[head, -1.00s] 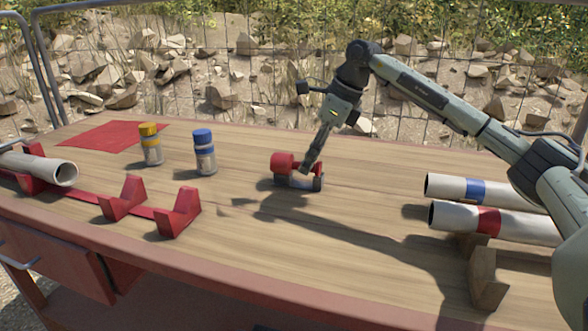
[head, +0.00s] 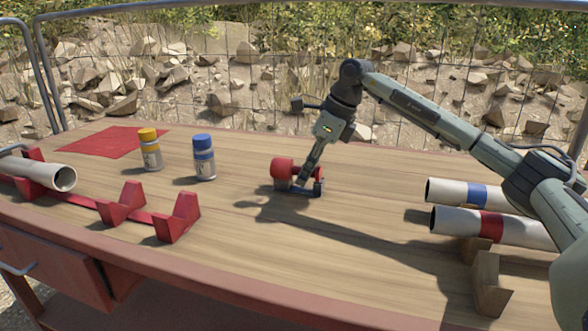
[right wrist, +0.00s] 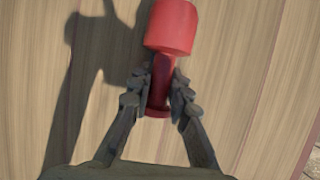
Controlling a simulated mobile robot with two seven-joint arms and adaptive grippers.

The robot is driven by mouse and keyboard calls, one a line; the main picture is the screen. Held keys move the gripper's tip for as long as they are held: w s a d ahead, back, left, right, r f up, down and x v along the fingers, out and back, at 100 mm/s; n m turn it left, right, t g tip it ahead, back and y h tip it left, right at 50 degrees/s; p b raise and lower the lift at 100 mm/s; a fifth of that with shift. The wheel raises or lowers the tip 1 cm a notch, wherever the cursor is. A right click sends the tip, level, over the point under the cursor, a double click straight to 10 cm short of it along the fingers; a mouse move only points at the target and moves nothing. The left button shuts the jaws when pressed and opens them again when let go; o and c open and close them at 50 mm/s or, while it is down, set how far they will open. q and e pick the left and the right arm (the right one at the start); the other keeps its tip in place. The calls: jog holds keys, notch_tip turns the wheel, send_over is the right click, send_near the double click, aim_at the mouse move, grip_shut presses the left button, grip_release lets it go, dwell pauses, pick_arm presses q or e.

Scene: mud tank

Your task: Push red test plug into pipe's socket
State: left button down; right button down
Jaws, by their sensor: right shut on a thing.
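The red test plug (head: 282,168) is in the middle of the table, with its thick head to the left in the head view. My right gripper (head: 305,188) is at the tabletop, shut on the plug's narrower stem. In the right wrist view the plug's wide red head (right wrist: 172,27) sticks out beyond the fingertips of my right gripper (right wrist: 160,88), which close on the stem from both sides. A pale pipe (head: 40,171) lies at the far left on a red rack (head: 120,205), its open end facing right. My left gripper is not in view.
A yellow-capped bottle (head: 150,150) and a blue-capped bottle (head: 204,158) stand between plug and pipe, toward the back. A red mat (head: 100,142) lies behind. Pipes with a blue band (head: 476,194) and a red band (head: 491,225) lie at right near wooden blocks.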

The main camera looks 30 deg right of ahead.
aim_at(296, 166)
jog(key=shift+r+p, duration=2.2)
jog(key=shift+r, duration=1.85)
jog(key=shift+f, duration=0.1)
